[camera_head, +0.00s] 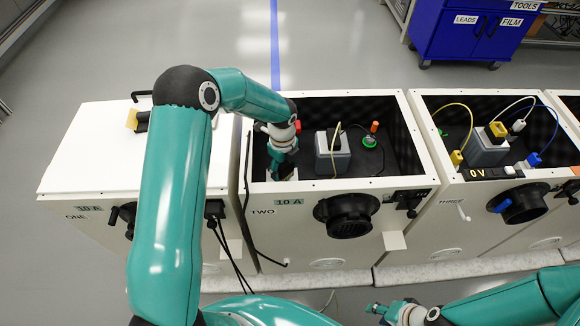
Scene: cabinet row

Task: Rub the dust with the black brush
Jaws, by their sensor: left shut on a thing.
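My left gripper (279,170) reaches down into the open cabinet labelled TWO (262,212), at the left inside it. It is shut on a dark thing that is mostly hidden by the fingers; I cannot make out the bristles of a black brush. The dust cannot be made out on the dark cabinet floor. My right gripper (378,310) is low in the view, in front of the cabinets and apart from them. Whether its fingers are open is too small to tell.
Closed cabinet ONE (95,150) stands left, with black and yellow items on top. Open cabinet THREE (455,212) stands right. A blue cart (455,35) is behind.

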